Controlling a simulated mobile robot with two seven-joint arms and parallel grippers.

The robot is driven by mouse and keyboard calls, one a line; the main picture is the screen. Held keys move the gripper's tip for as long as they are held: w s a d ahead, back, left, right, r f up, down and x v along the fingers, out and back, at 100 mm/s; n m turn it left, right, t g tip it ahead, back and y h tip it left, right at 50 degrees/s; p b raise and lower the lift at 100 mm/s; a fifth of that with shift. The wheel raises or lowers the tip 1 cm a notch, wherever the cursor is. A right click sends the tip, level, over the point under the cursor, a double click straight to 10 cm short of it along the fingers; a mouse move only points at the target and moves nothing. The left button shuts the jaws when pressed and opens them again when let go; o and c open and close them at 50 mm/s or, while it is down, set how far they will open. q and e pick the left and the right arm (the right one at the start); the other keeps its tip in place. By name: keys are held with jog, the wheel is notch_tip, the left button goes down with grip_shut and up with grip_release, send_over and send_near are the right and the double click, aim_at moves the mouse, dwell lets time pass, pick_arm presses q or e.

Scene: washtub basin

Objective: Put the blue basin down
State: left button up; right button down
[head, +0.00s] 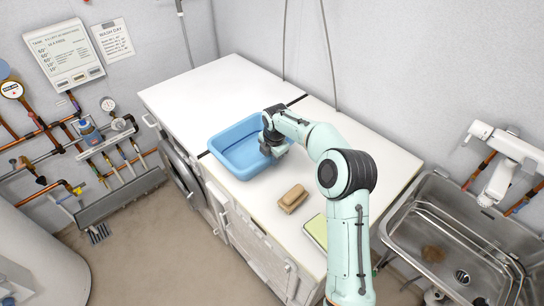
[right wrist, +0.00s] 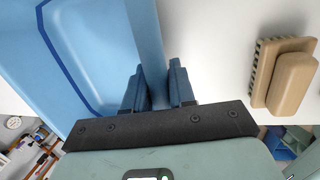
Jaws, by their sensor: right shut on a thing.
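The blue basin (head: 226,158) is upright over the white worktop, across the dark seam and close to the front edge. I cannot tell whether its bottom touches the worktop. My right gripper (head: 268,150) is at the basin's right side. In the right wrist view, the two dark fingers (right wrist: 159,88) stand on either side of the basin's wall (right wrist: 148,38) and are shut on it. The basin's inside shows empty where it is visible; its right end is partly hidden by my gripper. My left gripper is not in view.
A wooden brush (head: 292,198) lies on the worktop right of the basin; it also shows in the right wrist view (right wrist: 285,72). A yellow-green pad (head: 316,231) lies nearer the front. The worktop behind the basin (head: 205,88) is clear. A metal sink (head: 450,240) is at right.

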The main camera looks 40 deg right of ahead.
jog(key=c, duration=0.9)
grip_release()
jog(key=shift+f, duration=0.1)
jog(key=shift+c, duration=0.2)
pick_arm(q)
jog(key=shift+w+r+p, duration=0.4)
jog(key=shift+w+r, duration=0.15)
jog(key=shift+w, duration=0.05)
pick_arm(e)
jog(key=d+v, duration=0.1)
jog(key=v, duration=1.1)
jog(key=shift+a, duration=0.55)
